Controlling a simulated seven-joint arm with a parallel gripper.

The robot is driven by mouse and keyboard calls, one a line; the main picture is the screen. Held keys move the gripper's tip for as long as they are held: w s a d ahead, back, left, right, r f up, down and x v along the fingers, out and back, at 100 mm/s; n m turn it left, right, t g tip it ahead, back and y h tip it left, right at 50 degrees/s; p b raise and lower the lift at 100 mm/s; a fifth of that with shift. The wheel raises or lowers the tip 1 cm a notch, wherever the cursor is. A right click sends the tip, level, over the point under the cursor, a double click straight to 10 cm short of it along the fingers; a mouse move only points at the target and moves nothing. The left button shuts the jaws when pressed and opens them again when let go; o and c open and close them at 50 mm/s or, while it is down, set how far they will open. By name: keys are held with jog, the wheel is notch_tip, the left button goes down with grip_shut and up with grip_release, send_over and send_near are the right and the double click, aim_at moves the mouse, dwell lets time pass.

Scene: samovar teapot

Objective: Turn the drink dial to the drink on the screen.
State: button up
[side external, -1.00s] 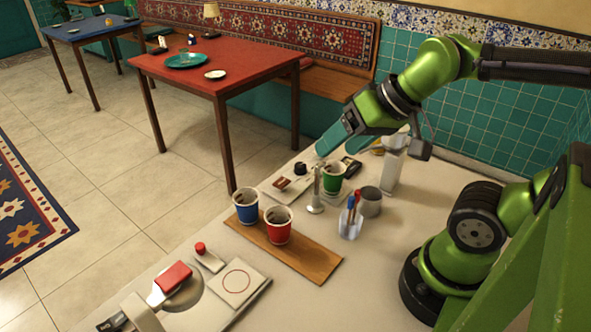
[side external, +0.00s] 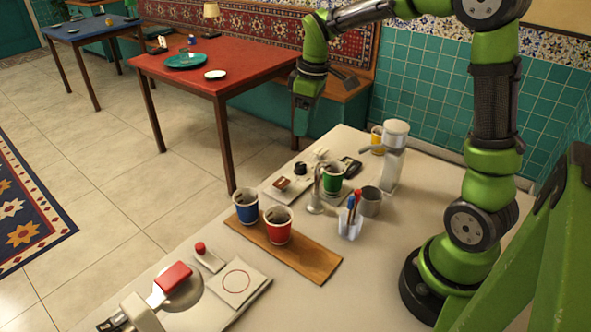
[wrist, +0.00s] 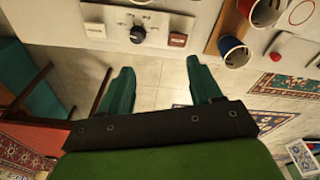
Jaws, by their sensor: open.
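The drink dial is a black knob (side external: 300,168) on a pale panel (side external: 271,190) at the counter's far left edge. In the wrist view, the knob (wrist: 138,34) sits in the middle of the panel (wrist: 118,14) at the top, with small marks around it. A brown button (side external: 283,184) and a white button (side external: 320,153) flank it. My gripper (side external: 299,132) points down, above and behind the knob in the side view. In the wrist view, its two teal fingers (wrist: 160,65) are apart with nothing between them, below the knob. I cannot make out a readable drink screen.
A green cup (side external: 333,179) stands by a silver tap (side external: 315,199) close to the panel. Blue (side external: 246,208) and red (side external: 278,226) cups stand on a wooden board (side external: 316,262). A pen holder (side external: 350,226), grey metal cup (side external: 369,203) and tall white dispenser (side external: 392,172) stand to the right.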

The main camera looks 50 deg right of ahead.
aim_at(300, 165)
jog(key=w+d+n+g, duration=0.1)
jog(key=w+d+n, duration=0.4)
jog(key=n, duration=0.5)
jog(key=f, duration=1.7)
jog(key=shift+s+a+f, duration=0.2)
jog(key=shift+a, duration=0.05)
jog(key=c, duration=1)
jog(key=shift+c, duration=0.2)
